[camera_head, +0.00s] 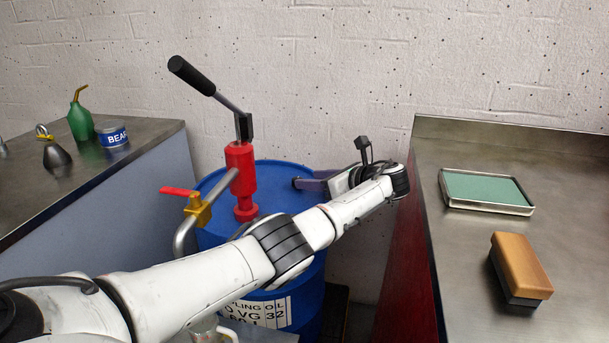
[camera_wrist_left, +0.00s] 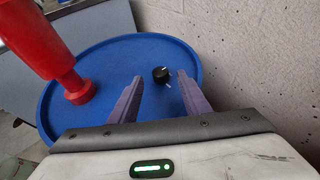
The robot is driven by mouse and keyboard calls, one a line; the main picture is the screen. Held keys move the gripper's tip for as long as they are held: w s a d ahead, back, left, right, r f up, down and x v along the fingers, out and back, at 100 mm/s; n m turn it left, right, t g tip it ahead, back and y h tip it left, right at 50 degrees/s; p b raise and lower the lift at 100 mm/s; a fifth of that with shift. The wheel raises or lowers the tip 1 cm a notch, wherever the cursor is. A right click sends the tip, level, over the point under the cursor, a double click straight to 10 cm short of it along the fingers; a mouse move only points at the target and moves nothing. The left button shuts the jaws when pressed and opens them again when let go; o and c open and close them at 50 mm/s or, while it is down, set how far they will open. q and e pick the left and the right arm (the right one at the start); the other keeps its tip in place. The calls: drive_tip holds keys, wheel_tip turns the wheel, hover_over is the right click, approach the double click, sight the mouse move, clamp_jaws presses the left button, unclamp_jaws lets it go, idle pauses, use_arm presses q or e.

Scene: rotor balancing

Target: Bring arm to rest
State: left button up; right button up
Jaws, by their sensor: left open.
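My left arm (camera_head: 205,275) reaches from the lower left across the front of a blue drum (camera_head: 280,172). Its gripper (camera_head: 298,183) is over the right part of the drum's lid, pointing left. In the left wrist view the two purple-grey fingers (camera_wrist_left: 160,80) are spread apart with nothing held between them. A red hand pump (camera_head: 240,172) with a black-gripped lever stands upright on the drum. My right gripper is not in view.
A metal bench (camera_head: 440,285) with a green-topped tray (camera_head: 487,208) and a wood-backed block (camera_head: 520,265) is right of my wrist. A left bench (camera_head: 30,190) holds a green oil can (camera_head: 80,120) and a blue tin (camera_head: 112,134). A pipe with a red-handled yellow valve (camera_head: 197,208) stands beside the drum.

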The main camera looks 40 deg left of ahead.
use_arm(q)
drive_tip(key=shift+v, duration=1.15)
drive_tip(key=shift+f, duration=0.1)
